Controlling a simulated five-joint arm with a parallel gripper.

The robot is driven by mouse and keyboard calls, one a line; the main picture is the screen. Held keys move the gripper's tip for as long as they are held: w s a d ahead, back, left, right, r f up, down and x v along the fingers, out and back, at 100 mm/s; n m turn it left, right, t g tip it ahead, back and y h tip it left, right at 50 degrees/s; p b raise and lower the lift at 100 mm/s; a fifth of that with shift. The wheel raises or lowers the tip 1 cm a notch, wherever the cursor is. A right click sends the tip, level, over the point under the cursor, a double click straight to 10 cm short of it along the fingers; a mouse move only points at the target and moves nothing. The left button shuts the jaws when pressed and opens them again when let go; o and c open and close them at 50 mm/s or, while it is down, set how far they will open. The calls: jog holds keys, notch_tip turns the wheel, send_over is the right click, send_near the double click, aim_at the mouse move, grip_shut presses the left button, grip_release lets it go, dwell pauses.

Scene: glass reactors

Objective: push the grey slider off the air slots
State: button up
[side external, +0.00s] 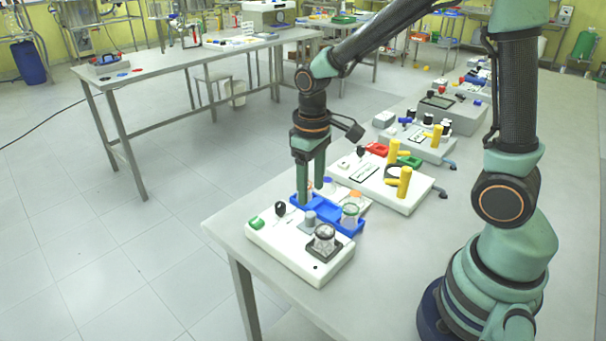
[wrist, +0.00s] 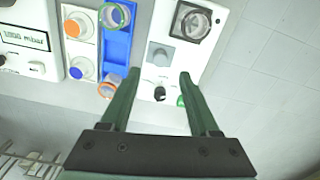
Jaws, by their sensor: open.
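The grey slider (side external: 310,218) looks like a small upright grey piece on a white unit (side external: 285,255) at the table's near end. In the wrist view the slider (wrist: 160,55) sits between a black knob (wrist: 160,92) and a round glass piece on a dark square base (wrist: 192,22). The air slots cannot be made out. My gripper (side external: 311,197) points down by the unit's back edge, near the slider. Contact cannot be told.
A blue tray (side external: 327,209) with small jars lies right behind the unit. A green piece (side external: 256,222) is on the unit's left end. Another white unit with yellow handles (side external: 404,182) stands further back. The table's left edge is close to the unit.

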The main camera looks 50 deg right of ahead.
aim_at(310, 214)
notch_tip(310, 214, down, 7)
jog(key=shift+r, duration=0.2)
grip_shut()
dwell(1.5)
